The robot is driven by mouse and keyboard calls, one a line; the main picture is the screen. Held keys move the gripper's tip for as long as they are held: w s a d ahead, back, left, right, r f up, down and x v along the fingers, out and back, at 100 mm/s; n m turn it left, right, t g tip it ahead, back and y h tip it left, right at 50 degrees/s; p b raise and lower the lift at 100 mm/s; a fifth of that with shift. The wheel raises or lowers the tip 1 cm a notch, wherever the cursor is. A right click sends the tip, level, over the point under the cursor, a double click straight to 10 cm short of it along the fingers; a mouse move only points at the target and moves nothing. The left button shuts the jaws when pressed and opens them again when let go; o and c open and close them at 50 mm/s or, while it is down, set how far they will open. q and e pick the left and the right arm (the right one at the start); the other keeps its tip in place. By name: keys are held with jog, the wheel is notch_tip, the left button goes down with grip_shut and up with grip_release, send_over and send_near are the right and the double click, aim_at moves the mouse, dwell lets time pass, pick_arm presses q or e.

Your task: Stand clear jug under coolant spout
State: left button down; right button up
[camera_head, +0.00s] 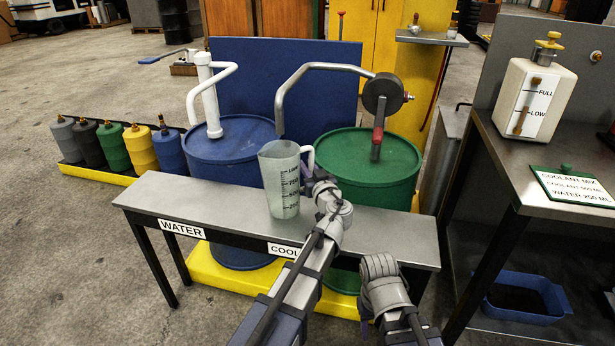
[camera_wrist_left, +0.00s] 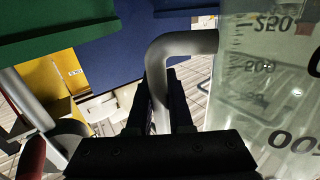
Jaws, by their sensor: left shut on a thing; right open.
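The clear jug (camera_head: 281,190) with dark measuring marks stands upright over the grey bench (camera_head: 225,205), behind the partly hidden COOLANT label. It looks empty. I cannot tell whether its base touches the bench. The grey coolant spout (camera_head: 279,118) bends down from the green drum's pump, and its end appears just above the jug's rim in the head view. My left gripper (camera_head: 312,182) is shut on the jug's handle, right of the jug. In the left wrist view the handle (camera_wrist_left: 165,70) passes between the fingers (camera_wrist_left: 160,110). My right gripper (camera_head: 380,268) is open and empty, in front of the bench.
The blue drum (camera_head: 225,155) with a white water pipe (camera_head: 207,95) stands behind the bench, beside the green drum (camera_head: 345,150). A white tank (camera_head: 533,98) and a coolant mix sign (camera_head: 575,186) sit on the right bench. The grey bench's right end is clear.

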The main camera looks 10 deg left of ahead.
pick_arm(q)
jog(key=shift+f, duration=0.7)
jog(key=shift+r, duration=0.15)
jog(key=c, duration=1.3)
grip_release()
jog(key=shift+f+b, duration=0.2)
jog(key=shift+b, duration=0.1)
jog(key=o, duration=0.5)
jog(key=shift+r, duration=0.15)
